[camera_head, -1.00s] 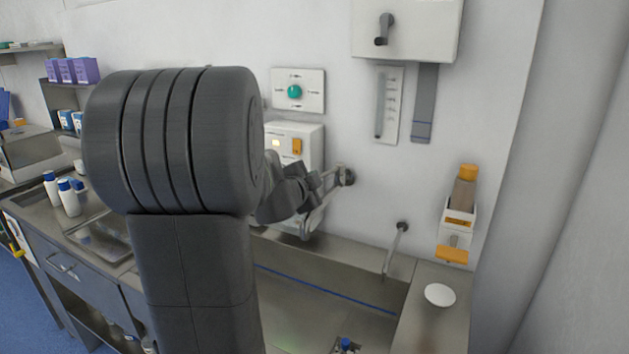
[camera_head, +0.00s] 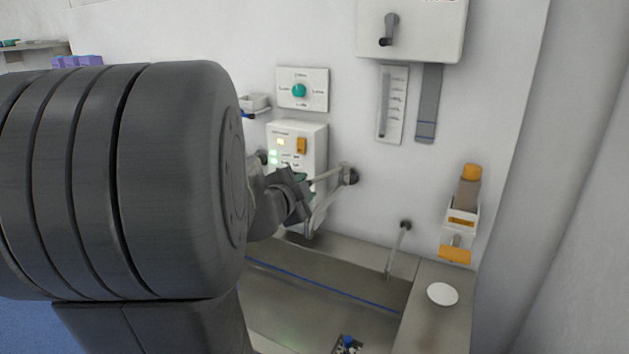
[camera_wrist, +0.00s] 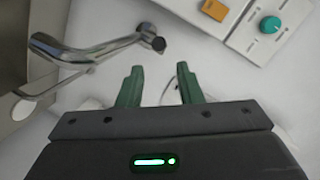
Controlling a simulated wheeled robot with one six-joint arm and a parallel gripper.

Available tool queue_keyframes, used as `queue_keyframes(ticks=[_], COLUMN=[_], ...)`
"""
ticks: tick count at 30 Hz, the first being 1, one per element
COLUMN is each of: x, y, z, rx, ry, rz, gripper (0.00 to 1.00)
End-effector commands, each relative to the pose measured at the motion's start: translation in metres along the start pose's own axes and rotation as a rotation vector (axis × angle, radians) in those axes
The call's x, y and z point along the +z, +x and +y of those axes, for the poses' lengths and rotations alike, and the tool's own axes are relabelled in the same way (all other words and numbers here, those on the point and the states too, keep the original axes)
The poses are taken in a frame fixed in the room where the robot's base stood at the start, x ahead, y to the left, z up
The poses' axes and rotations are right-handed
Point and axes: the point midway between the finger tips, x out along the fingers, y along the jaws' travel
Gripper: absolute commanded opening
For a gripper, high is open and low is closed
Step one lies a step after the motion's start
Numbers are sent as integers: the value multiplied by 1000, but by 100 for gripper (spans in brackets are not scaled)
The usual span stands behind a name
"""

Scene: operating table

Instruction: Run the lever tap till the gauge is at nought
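The chrome lever tap (camera_head: 331,197) is on the wall above the steel trough, partly hidden by my gripper in the head view. It also shows in the wrist view (camera_wrist: 95,55), at the left of my fingers. My gripper (camera_wrist: 160,83) is open, with its two green fingers apart and no tap part between them. In the head view it (camera_head: 306,192) is by the tap's left side; contact cannot be told there. The upright gauge (camera_head: 391,104) is on the wall, up and right of the tap. Its tube looks pale; the exact reading is too small to tell.
A white box with an orange switch (camera_head: 301,146) and lit lamps is behind my gripper. A green-knob panel (camera_head: 300,90) is above it. A second wall fitting (camera_head: 399,248), an orange-topped dispenser (camera_head: 459,215) and a white dish (camera_head: 442,294) are at the right.

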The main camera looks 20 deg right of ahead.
Motion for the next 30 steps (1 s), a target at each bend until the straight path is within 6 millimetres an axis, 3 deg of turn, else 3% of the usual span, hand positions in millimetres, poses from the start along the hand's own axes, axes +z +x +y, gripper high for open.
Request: queue_keyframes(ticks=[3,9,20,21,26,30], x=[-1,-2,-1,-1,4,24], y=[-22,-42,-48,-48,-44,-35], z=[-1,-1,0,0,-4,-18], rx=[-2,-1,0,0,-26,-115], ry=[1,1,0,0,-23,-111], rz=[0,1,1,1,-20,-101], gripper=[33,33,33,31,0,0])
